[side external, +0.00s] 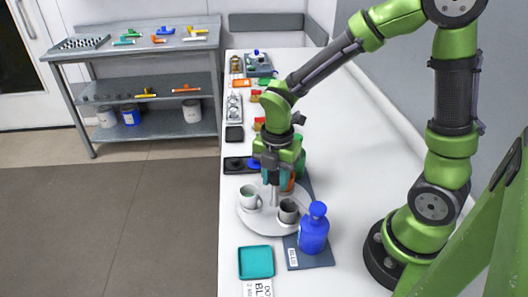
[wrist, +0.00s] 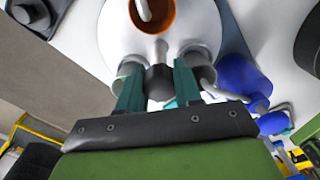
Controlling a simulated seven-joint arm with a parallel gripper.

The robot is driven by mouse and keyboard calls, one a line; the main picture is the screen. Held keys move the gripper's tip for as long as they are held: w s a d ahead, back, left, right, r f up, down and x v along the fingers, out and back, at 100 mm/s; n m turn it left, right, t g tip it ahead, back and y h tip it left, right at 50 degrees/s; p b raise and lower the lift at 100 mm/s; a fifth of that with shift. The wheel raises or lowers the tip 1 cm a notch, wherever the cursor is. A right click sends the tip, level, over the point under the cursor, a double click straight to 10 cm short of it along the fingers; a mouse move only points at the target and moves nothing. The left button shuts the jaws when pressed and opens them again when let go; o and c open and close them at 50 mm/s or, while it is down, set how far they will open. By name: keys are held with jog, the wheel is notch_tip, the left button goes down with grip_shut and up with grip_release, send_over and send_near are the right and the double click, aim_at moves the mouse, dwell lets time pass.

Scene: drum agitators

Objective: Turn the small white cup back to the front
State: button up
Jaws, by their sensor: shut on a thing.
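A round white turntable (side external: 262,225) carries three cups. The small white cup (side external: 250,198) stands upright at its left side in the side view. A dark grey cup (side external: 288,211) stands at the front right. An orange-lined cup (side external: 288,181) is at the back, partly hidden by my gripper, and shows at the top of the wrist view (wrist: 153,16). My gripper (side external: 273,185) points down over the middle. In the wrist view its teal fingers (wrist: 158,84) are on either side of a grey central post (wrist: 158,72) and appear shut on it. The fingertip contact is partly hidden.
A blue bottle (side external: 313,232) stands on a dark mat (side external: 308,258) close at the turntable's right. A teal tray (side external: 256,262) lies in front. Several trays and small items line the table's left edge behind. The white table (side external: 340,150) is clear to the back right.

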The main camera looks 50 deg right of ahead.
jog(key=o, duration=0.9)
jog(key=shift+c, duration=0.2)
jog(key=shift+r, duration=3)
